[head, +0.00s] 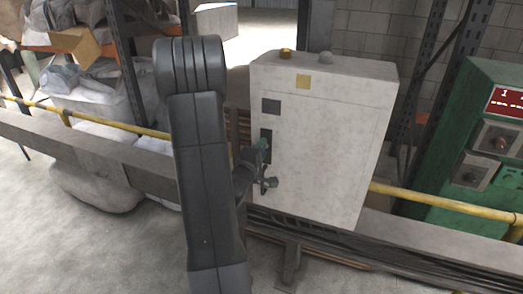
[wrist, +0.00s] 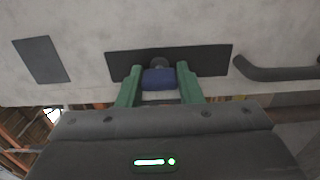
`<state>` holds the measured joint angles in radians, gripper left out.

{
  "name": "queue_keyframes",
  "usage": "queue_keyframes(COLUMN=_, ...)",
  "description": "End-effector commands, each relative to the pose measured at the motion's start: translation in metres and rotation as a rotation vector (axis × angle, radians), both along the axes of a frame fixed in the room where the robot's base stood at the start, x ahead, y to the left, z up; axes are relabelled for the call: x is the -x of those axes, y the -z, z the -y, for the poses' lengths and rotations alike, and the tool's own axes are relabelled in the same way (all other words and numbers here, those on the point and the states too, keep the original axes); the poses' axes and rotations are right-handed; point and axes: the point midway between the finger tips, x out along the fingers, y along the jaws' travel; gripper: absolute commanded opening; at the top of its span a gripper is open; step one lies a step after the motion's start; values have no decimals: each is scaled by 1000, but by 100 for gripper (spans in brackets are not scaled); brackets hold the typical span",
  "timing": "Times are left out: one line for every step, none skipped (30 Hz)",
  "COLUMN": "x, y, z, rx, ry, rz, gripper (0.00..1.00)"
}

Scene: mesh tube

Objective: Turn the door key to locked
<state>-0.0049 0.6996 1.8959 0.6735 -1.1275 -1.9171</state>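The grey-white cabinet (head: 325,130) carries a dark upright lock plate (head: 266,134) near the left edge of its door. In the wrist view the plate (wrist: 215,60) lies sideways, with a round dark lock barrel (wrist: 159,63) on it. A key with a blue bow (wrist: 158,79) stands out from the barrel. My gripper (wrist: 159,80) has its two green fingers on either side of the bow, with no clear gap, so it looks shut on it. In the head view my gripper (head: 262,150) is at the plate, and the key is hidden.
A dark door handle (head: 268,183) is just below the plate; it shows at right in the wrist view (wrist: 275,71). A yellow rail (head: 440,203) runs beside the cabinet. A green machine (head: 480,155) stands right. Bagged sacks (head: 90,95) are at left.

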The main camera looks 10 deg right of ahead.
Motion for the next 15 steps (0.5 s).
queue_keyframes(x=0, y=0, z=0, rx=0, ry=-1, rz=0, gripper=43)
queue_keyframes(x=0, y=0, z=0, rx=-1, ry=-1, rz=-1, gripper=48)
queue_keyframes(x=0, y=0, z=0, rx=0, ry=0, rz=0, gripper=53)
queue_keyframes(x=0, y=0, z=0, rx=0, ry=0, rz=0, gripper=53)
queue_keyframes(x=0, y=0, z=0, rx=0, ry=0, rz=0, gripper=53)
queue_keyframes(x=0, y=0, z=0, rx=0, ry=0, rz=0, gripper=53)
queue_keyframes(x=0, y=0, z=0, rx=-1, ry=0, rz=1, gripper=53)
queue_keyframes(x=0, y=0, z=0, rx=-1, ry=0, rz=1, gripper=53)
queue_keyframes(x=0, y=0, z=0, rx=-1, ry=0, rz=1, gripper=53)
queue_keyframes(x=0, y=0, z=0, rx=-1, ry=0, rz=1, gripper=53)
queue_keyframes(x=0, y=0, z=0, rx=-1, ry=0, rz=1, gripper=53)
queue_keyframes(x=1, y=0, z=-1, rx=-1, ry=0, rz=1, gripper=53)
queue_keyframes(x=3, y=1, z=-2, rx=-1, ry=-1, rz=1, gripper=53)
queue_keyframes(x=4, y=1, z=-4, rx=-1, ry=-1, rz=0, gripper=53)
queue_keyframes(x=8, y=1, z=-6, rx=-1, ry=-2, rz=1, gripper=53)
